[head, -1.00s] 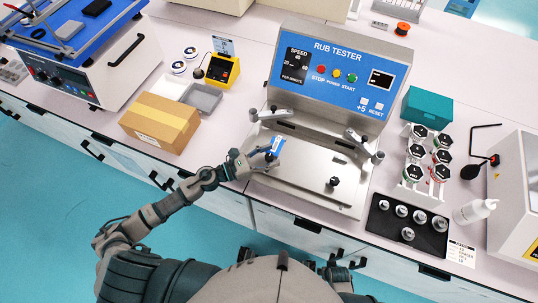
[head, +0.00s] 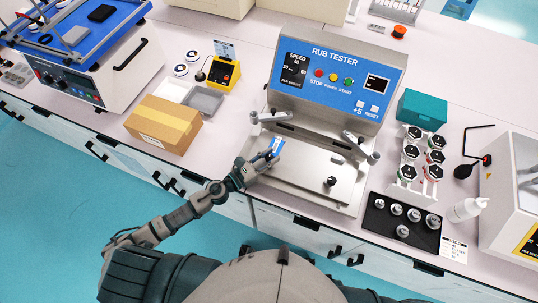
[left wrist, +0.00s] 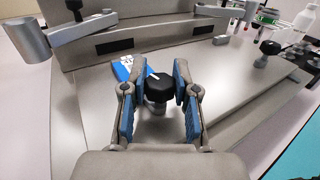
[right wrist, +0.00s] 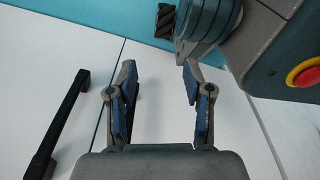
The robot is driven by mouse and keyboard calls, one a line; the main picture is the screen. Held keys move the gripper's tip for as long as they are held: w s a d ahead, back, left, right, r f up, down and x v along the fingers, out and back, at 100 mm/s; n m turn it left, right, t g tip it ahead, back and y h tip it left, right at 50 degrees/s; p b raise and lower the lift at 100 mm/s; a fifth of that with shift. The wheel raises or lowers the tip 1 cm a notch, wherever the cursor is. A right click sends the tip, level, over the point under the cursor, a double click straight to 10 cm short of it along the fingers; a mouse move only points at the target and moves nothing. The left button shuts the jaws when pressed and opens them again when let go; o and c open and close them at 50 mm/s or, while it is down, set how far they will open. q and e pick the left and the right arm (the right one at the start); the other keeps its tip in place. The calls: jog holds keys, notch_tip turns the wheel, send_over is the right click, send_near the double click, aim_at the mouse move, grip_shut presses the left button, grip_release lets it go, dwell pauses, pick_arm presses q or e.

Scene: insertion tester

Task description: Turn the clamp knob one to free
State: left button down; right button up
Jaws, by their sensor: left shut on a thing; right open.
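The rub tester (head: 335,62) stands on the bench with a flat steel base plate (head: 300,172). In the left wrist view a black clamp knob (left wrist: 160,86) on a short metal stem stands between the blue finger pads of my left gripper (left wrist: 159,92). The left gripper (head: 270,160) is shut on this knob at the left of the plate; it hides the knob in the head view. A second black knob (head: 331,181) stands free at the right of the plate. My right gripper (right wrist: 158,78) is open and empty, in front of pale cabinet fronts, and outside the head view.
A blue-and-white piece (head: 277,146) lies behind the left gripper. Two metal arms, left (head: 270,117) and right (head: 361,145), reach over the plate. A cardboard box (head: 163,124) stands left; a black tray of metal weights (head: 378,232) lies right. A cabinet handle (right wrist: 62,125) is near the right gripper.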

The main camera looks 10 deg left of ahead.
pick_arm(q)
jog(key=n+t+y+p, duration=0.1)
jog(key=n+y, duration=0.1)
jog(key=y, duration=0.1)
jog(key=n+t+y+p, duration=0.2)
jog(key=y, duration=0.1)
jog(key=shift+r+n+t, duration=0.2)
jog(key=shift+n+t, duration=0.1)
jog(key=shift+n+y+p, duration=0.4)
jog(key=shift+n+y, duration=0.1)
jog(key=shift+y, duration=0.4)
jog(key=n+y, duration=0.2)
jog(key=y, duration=0.2)
jog(key=shift+f+n+t, duration=0.1)
jog(key=shift+n+t, duration=0.3)
jog(key=n+y, duration=0.2)
jog(key=y, duration=0.1)
jog(key=n+g+y, duration=0.1)
jog(key=n+y, duration=0.1)
jog(key=y, duration=0.2)
jog(key=shift+n+g+y, duration=0.3)
jog(key=shift+n, duration=0.1)
pick_arm(e)
jog(key=s+d+f, duration=0.1)
jog(key=s+d, duration=0.1)
jog(key=s, duration=0.8)
jog(key=shift+f+g, duration=0.3)
jog(key=shift+f, duration=0.05)
pick_arm(q)
jog(key=shift+y, duration=0.3)
